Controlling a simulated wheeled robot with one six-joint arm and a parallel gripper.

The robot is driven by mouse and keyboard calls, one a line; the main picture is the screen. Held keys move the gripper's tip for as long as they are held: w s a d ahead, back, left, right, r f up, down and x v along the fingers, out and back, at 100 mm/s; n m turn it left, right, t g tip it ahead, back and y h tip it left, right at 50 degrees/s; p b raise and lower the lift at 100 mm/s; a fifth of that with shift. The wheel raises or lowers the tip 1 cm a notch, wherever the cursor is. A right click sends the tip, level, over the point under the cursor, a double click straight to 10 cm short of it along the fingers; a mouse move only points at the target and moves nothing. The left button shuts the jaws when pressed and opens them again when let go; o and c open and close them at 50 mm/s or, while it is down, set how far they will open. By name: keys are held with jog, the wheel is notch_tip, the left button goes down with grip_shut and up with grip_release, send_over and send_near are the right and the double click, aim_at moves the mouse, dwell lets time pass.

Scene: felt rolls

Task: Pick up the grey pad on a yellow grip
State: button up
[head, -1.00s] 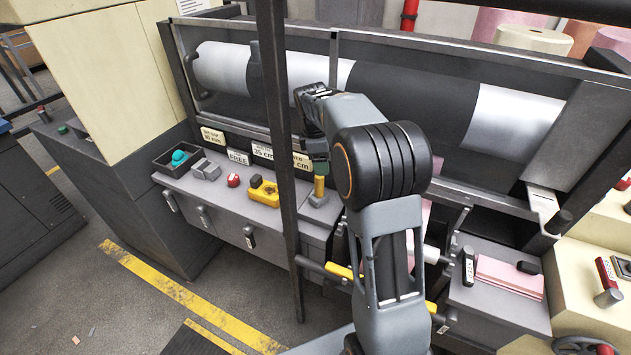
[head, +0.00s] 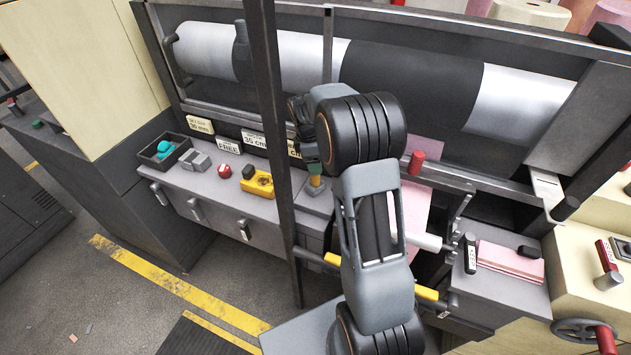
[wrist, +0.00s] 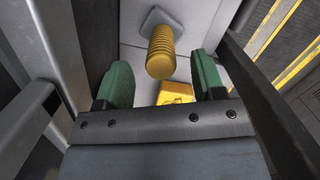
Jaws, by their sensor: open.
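The grey pad (head: 319,198) stands on the grey bench top with its yellow grip (head: 315,184) upright, partly hidden by my gripper in the head view. In the wrist view the ribbed yellow grip (wrist: 161,48) points toward the camera and the grey pad (wrist: 160,18) lies behind it. My gripper (wrist: 162,80) is open, with one green finger to either side of the grip's near end and a gap on both sides. In the head view my gripper (head: 309,160) is just above the grip.
A dark post (head: 268,130) rises just left of my gripper. A yellow block (head: 258,182), a red knob (head: 224,171) and a dark tray (head: 165,153) with a teal item sit along the bench. The large roller (head: 410,85) is behind.

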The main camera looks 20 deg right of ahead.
aim_at(319, 184)
jog(key=shift+s+d+f, duration=0.1)
jog(key=shift+d+f, duration=0.05)
jog(key=shift+f, duration=2.3)
jog(key=c, duration=1.1)
jog(key=shift+r, duration=0.15)
notch_tip(319, 184, up, 10)
jog(key=shift+f, duration=0.1)
